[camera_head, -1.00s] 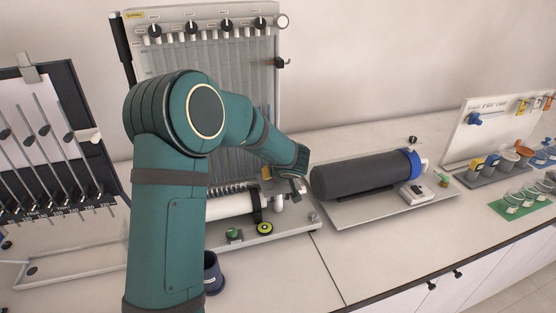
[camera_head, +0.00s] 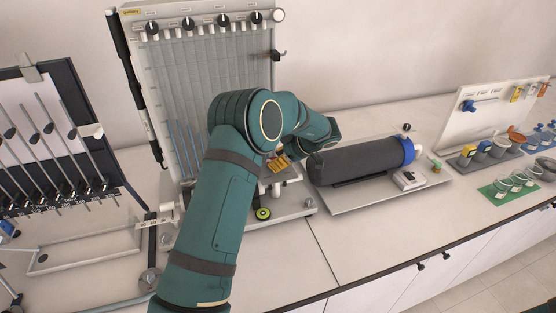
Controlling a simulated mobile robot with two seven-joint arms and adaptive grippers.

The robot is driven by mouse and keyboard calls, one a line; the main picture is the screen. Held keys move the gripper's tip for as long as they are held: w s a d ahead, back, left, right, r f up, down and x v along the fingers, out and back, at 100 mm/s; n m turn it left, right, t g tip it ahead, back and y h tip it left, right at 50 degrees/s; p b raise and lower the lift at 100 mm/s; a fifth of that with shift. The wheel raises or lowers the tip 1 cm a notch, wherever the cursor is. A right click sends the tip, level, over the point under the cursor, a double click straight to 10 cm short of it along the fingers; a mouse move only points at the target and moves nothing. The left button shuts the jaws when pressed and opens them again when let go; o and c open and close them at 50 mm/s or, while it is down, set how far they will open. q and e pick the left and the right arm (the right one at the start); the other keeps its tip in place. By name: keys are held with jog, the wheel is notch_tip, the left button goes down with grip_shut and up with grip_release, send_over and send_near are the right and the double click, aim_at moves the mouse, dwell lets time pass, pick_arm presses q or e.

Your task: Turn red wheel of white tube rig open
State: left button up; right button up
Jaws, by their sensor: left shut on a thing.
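The tall white tube rig (camera_head: 200,62), with rows of thin tubes and black knobs along its top, stands at the back centre on a grey base. My left arm crosses in front of it, bent at the elbow. My left gripper (camera_head: 277,153) is mostly hidden behind my forearm, close to the lower right of the rig. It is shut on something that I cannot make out. Small golden-yellow parts (camera_head: 282,164) show just below the forearm. I cannot pick out a red wheel; my arm covers much of the rig's lower part. My right gripper is not in view.
A dark grey cylinder with a blue end (camera_head: 355,160) lies on a plate at the right. A yellow-green and black wheel (camera_head: 262,213) sits on the rig's front base. A black-framed tube board (camera_head: 50,130) stands at the left. The front middle counter is clear.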

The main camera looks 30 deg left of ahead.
pick_arm(q)
jog(key=n+g, duration=0.2)
jog(key=n+g+h, duration=0.1)
jog(key=n, duration=0.1)
jog(key=shift+w+a+f+n+g, duration=0.1)
jog(key=shift+w+a+n+g, duration=0.1)
jog(key=shift+n+g, duration=0.2)
jog(key=shift+n+h, duration=0.3)
jog(key=o, duration=1.3)
jog(key=shift+s+a, duration=0.1)
jog(key=shift+s, duration=0.05)
jog(key=shift+w+d+r, duration=0.4)
jog(key=shift+r, duration=0.1)
jog(key=v, duration=0.7)
jog(key=shift+s+f, duration=0.1)
